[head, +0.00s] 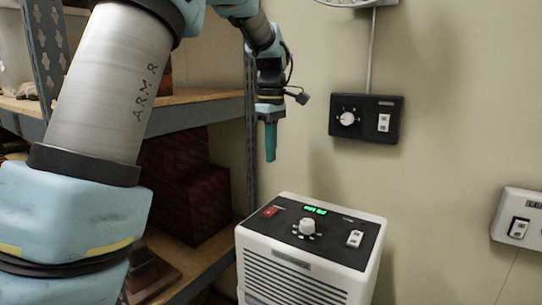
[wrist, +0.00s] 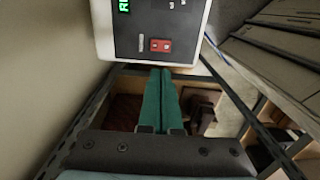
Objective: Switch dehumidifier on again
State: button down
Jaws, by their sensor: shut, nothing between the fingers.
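The dehumidifier (head: 308,250) is a white box with a louvred front and a dark sloping top panel. My gripper (head: 271,158), with teal fingers, is shut and empty. It points down above the panel's back left, apart from it.
A dark wall box (head: 365,118) with a dial and white switch hangs behind the dehumidifier. Another white switch box (head: 519,217) is on the wall at right. Metal shelving (head: 190,114) with dark red boxes (head: 192,205) stands close on the left. Space above the dehumidifier is clear.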

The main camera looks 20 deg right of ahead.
aim_at(268, 212)
jog(key=shift+s+a+r, duration=0.1)
jog(key=shift+s+a, duration=0.35)
jog(key=shift+a, duration=0.1)
dwell(0.4)
dwell(0.4)
notch_tip(268, 212, down, 14)
jog(key=p, duration=0.3)
dwell(0.4)
